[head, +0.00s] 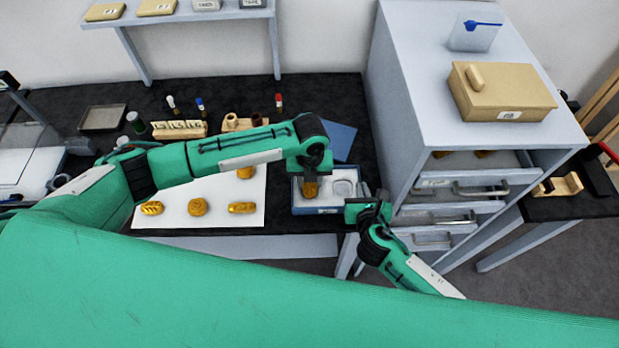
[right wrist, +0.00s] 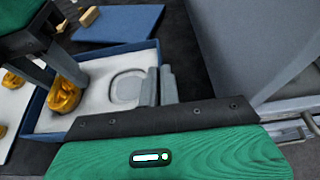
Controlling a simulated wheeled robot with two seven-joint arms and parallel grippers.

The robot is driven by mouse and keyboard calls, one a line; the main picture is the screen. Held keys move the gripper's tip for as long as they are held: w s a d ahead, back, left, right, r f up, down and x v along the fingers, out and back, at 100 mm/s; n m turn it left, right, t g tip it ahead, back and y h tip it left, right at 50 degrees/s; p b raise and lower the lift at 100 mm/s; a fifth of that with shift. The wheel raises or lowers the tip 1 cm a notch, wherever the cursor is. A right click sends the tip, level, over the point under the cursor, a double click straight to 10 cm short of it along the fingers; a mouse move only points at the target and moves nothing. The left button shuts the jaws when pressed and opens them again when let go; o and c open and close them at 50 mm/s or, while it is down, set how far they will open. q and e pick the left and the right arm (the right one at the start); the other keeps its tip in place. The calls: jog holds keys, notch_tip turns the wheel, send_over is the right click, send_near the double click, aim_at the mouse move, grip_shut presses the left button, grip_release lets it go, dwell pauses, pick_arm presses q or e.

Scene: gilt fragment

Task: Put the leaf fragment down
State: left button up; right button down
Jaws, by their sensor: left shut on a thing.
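My left gripper (head: 311,179) is shut on a small gold piece, the leaf fragment (head: 310,190). Its carved pattern is too small to make out. The fragment is upright in the jaws at the left part of a blue-rimmed box (head: 320,211) with a pale lining. It also shows in the right wrist view (right wrist: 65,95), low by the lining; I cannot tell whether it touches. An empty rounded recess (right wrist: 127,88) lies to its right. My right gripper (right wrist: 159,87) looks shut and empty, at the box's right side.
Several gold fragments, one a round piece (head: 197,207), lie on a white sheet (head: 175,221) left of the box. A blue lid-like panel (head: 341,140) lies behind the box. A grey drawer cabinet (head: 400,120) stands close on the right, with drawers partly open.

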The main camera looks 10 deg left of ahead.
pick_arm(q)
jog(key=shift+s+a+f, duration=0.15)
jog(key=shift+s+f, duration=0.2)
jog(key=shift+f, duration=0.45)
pick_arm(e)
jog(key=shift+s+a+r, duration=0.2)
jog(key=shift+s, duration=0.05)
pick_arm(q)
jog(key=o, duration=0.9)
jog(key=shift+r, duration=0.45)
jog(key=shift+o, duration=0.4)
notch_tip(320, 180, up, 13)
jog(key=shift+w+f, duration=0.2)
jog(key=shift+w, duration=0.1)
pick_arm(e)
jog(key=shift+w+d+f, duration=0.2)
jog(key=shift+f, duration=0.15)
pick_arm(q)
jog(key=shift+w+d, duration=0.1)
jog(key=shift+d, duration=0.1)
pick_arm(e)
jog(key=c, duration=1.6)
grip_release()
jog(key=shift+d, duration=0.1)
jog(key=shift+o, duration=0.2)
